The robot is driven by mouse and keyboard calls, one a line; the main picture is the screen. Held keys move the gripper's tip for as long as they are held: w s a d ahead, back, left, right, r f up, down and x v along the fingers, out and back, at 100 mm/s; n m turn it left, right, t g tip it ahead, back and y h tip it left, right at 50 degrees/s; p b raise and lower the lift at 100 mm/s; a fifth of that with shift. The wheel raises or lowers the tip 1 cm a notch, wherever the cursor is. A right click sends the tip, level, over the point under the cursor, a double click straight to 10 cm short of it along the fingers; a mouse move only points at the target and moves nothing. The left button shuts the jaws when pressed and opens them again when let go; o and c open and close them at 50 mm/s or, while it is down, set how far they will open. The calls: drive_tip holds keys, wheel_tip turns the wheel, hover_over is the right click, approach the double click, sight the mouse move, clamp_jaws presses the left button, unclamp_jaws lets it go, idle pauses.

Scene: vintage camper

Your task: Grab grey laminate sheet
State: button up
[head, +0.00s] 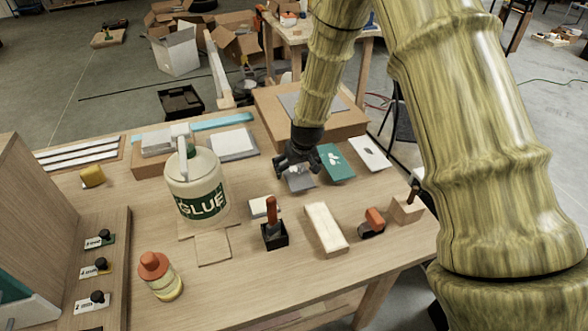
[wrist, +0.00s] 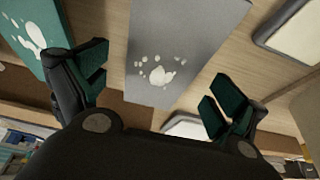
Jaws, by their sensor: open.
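The grey laminate sheet (head: 300,183) lies on the workbench, partly hidden by my gripper (head: 290,166) in the head view. In the wrist view, the grey sheet (wrist: 185,40) fills the middle and carries a pale patch with small white spots. My gripper (wrist: 155,85) is open and empty, with its dark green finger pads on either side of the sheet. The fingers appear apart from the sheet; the exact height above it is hard to tell. A green sheet (head: 336,163) lies just to its right, and it also shows at the left of the wrist view (wrist: 32,35).
A white sheet (head: 370,152) lies beyond the green one. A cardboard box (head: 345,122) stands behind my gripper. A glue jug (head: 197,185), a red-handled tool in a black holder (head: 273,225), a pale wooden block (head: 325,228) and an orange-topped bottle (head: 160,276) stand nearby.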

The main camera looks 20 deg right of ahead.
drive_tip(key=shift+w+f, duration=0.1)
drive_tip(key=shift+c, duration=1.2)
drive_tip(key=c, duration=0.9)
